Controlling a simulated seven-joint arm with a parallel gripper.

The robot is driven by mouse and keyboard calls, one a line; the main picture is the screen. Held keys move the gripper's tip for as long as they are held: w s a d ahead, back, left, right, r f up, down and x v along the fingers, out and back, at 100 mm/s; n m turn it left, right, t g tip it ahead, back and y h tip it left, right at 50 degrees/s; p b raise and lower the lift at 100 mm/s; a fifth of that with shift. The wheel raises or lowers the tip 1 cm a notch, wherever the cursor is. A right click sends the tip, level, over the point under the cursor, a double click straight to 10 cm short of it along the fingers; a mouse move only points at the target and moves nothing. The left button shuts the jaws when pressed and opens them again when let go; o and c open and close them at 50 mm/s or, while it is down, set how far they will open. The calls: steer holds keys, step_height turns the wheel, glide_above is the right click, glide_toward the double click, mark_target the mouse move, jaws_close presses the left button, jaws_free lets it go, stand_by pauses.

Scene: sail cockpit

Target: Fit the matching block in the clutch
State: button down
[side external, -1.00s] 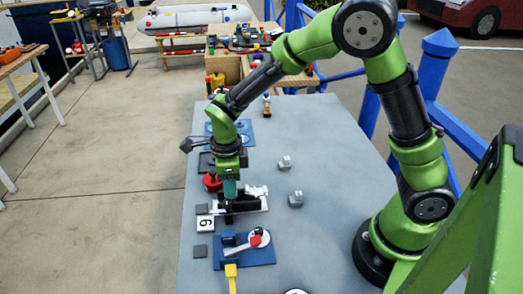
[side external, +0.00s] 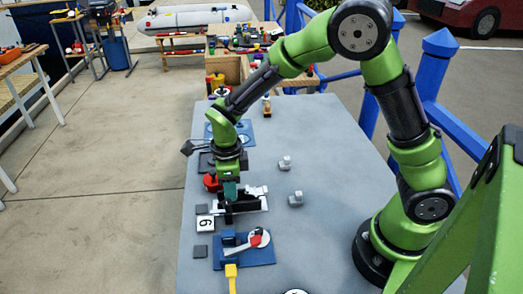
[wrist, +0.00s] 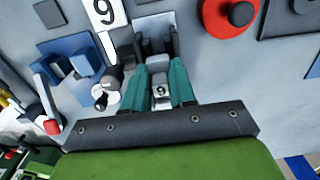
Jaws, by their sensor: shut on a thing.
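My gripper (wrist: 160,88) has two teal fingers shut on a small grey block (wrist: 159,68). The block shows between the fingertips, with a round mark on its near end. The clutch (wrist: 155,30), a dark fixture with upright jaws on a grey plate, lies just beyond the fingertips in the wrist view. In the side view my gripper (side external: 230,192) is low over the black and white clutch (side external: 250,202), and the held block is hidden there. I cannot tell whether the block touches the clutch jaws.
Two loose grey blocks (side external: 284,162) (side external: 295,199) lie to the right. A white number tile (side external: 205,223) lies beside the clutch. A blue fixture with a red-tipped lever (side external: 245,250) stands in front, and a red round part (side external: 211,182) behind. The table's right side is mostly clear.

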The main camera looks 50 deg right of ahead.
steer(key=shift+f, duration=0.15)
steer(key=c, duration=1.4)
jaws_free()
steer(key=o, duration=0.8)
steer(key=shift+s+a, duration=0.1)
steer(key=shift+a+f, duration=0.1)
steer(key=shift+c, duration=0.5)
